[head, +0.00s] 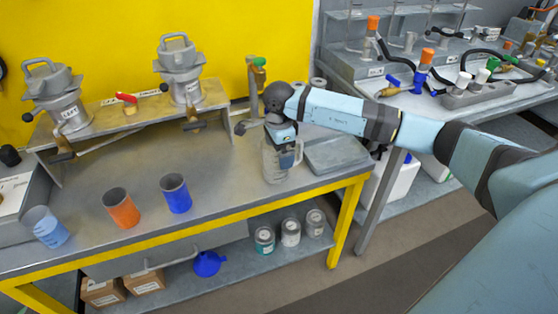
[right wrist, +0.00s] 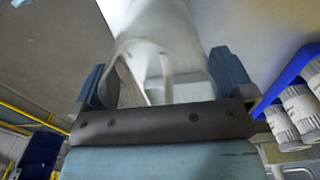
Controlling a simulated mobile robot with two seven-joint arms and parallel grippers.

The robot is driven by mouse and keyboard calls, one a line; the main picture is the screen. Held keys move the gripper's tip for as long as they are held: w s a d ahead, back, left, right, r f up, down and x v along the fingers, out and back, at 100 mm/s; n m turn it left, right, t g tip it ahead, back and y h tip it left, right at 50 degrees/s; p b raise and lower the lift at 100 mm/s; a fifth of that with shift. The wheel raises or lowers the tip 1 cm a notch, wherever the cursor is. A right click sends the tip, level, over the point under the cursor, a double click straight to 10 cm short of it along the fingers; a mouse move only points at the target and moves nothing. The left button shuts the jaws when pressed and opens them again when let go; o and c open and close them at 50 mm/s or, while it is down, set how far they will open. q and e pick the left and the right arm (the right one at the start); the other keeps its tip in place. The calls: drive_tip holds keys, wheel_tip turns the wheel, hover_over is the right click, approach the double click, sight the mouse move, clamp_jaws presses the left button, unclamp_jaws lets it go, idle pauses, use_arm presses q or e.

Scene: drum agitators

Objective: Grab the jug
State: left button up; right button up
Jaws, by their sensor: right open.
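The clear, greyish jug (head: 270,162) stands upright on the workbench, near its right end. My right gripper (head: 287,156) comes down over the jug's right side and hides part of it. In the right wrist view, the pale jug (right wrist: 155,30) fills the space ahead, and its handle lies between the two blue fingers of the right gripper (right wrist: 162,78). The fingers are apart, with gaps beside the handle; whether either touches it is unclear. My left gripper is not in view.
On the workbench (head: 205,225) stand a blue cup (head: 176,195), an orange cup (head: 121,208) and a light blue cup (head: 46,227), left of the jug. A flat grey plate (head: 337,154) lies just right of it. Metal agitators (head: 180,70) stand behind on a raised shelf.

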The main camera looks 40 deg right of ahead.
drive_tip(key=shift+f, duration=0.3)
drive_tip(key=c, duration=0.8)
drive_tip(key=shift+r, duration=0.15)
